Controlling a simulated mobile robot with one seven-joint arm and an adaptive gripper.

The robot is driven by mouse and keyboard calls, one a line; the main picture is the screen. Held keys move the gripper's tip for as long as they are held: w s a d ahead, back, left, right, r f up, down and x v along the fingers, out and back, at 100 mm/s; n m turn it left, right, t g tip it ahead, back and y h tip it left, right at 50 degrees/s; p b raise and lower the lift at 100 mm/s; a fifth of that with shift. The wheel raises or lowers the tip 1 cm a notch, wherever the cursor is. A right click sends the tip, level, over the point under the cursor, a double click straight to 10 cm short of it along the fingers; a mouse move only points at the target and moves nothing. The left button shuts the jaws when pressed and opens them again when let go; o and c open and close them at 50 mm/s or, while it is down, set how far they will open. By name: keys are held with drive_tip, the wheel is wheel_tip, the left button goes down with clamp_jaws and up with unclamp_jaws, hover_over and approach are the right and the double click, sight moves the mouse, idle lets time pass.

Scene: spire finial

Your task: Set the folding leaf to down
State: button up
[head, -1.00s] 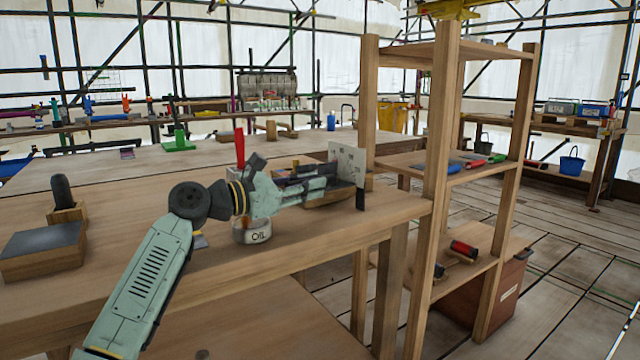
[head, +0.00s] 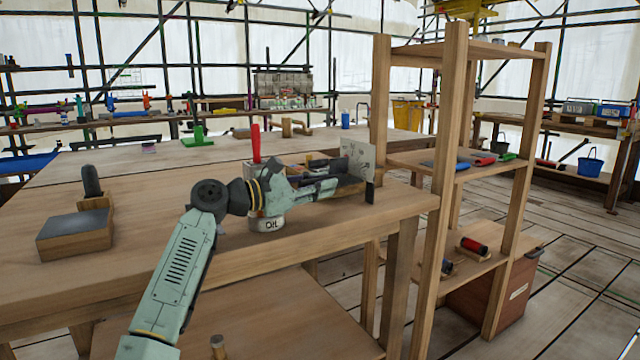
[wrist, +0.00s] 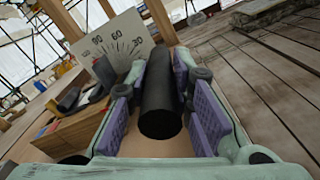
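A pale plate with angle marks (wrist: 115,45) stands upright just beyond my gripper; it also shows in the head view (head: 357,158). In the wrist view a black cylindrical bar (wrist: 160,108) points toward the camera between the two fingers of my gripper (wrist: 160,75). Narrow gaps show on both sides of the bar, so the fingers look open around it. In the head view my gripper (head: 325,188) is over the bench's right end, left of the plate. I cannot clearly make out the folding leaf or its angle.
A wooden shelf rack (head: 455,150) stands right of the bench end. A grey-topped block (head: 75,235) sits at the left.

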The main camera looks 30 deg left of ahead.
drive_tip(key=o, duration=0.4)
drive_tip(key=shift+f, duration=0.25)
drive_tip(key=shift+o, duration=0.4)
drive_tip(key=shift+s+a, duration=0.2)
drive_tip(key=shift+s, duration=0.15)
drive_tip(key=v, duration=1.1)
drive_tip(key=shift+r, duration=0.2)
